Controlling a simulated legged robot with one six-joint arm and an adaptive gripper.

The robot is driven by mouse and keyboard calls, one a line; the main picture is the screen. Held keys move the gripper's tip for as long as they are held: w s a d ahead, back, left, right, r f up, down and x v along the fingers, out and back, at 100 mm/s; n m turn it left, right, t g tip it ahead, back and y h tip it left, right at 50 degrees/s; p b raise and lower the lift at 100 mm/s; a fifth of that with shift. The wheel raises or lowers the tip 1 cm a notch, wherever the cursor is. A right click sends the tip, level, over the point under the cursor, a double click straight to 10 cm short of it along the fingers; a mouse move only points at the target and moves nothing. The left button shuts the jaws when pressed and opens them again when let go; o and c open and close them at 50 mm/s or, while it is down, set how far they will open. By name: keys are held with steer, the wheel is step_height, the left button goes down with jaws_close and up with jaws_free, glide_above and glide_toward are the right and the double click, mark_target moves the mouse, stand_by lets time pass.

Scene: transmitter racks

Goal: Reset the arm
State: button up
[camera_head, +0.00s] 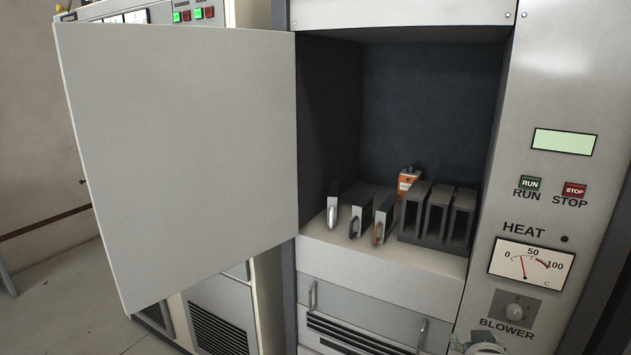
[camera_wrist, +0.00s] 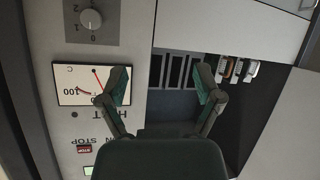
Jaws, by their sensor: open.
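My gripper (camera_wrist: 162,84) shows in the wrist view with its two dark green fingers spread apart and nothing between them. That view looks upside down at the rack front. The fingers are in front of the heat meter (camera_wrist: 90,84) on the left and the cabinet opening on the right; their distance from the panel is hard to judge. In the head view only a small part of my arm (camera_head: 482,344) shows at the bottom edge, below the blower knob (camera_head: 516,310). The rest of the arm is out of that view.
The open cabinet door (camera_head: 185,160) swings out left. On the cabinet shelf (camera_head: 385,255) stand several handled modules (camera_head: 358,218), a block of empty slots (camera_head: 437,215) and an orange item (camera_head: 408,181). RUN (camera_head: 530,183) and STOP (camera_head: 574,189) buttons sit right. Drawer handles (camera_head: 313,297) protrude below.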

steer(key=s+a+r+n+g+y, duration=0.1)
steer(key=s+a+r+g+y, duration=0.1)
steer(key=s+a, duration=0.6)
steer(key=s+a+r+n+g+y, duration=0.1)
steer(key=s+a+r+g+y, duration=0.1)
steer(key=s+a, duration=0.6)
steer(key=shift+s+r+g, duration=0.7)
steer(key=shift+s+g, duration=0.15)
steer(key=shift+g, duration=0.35)
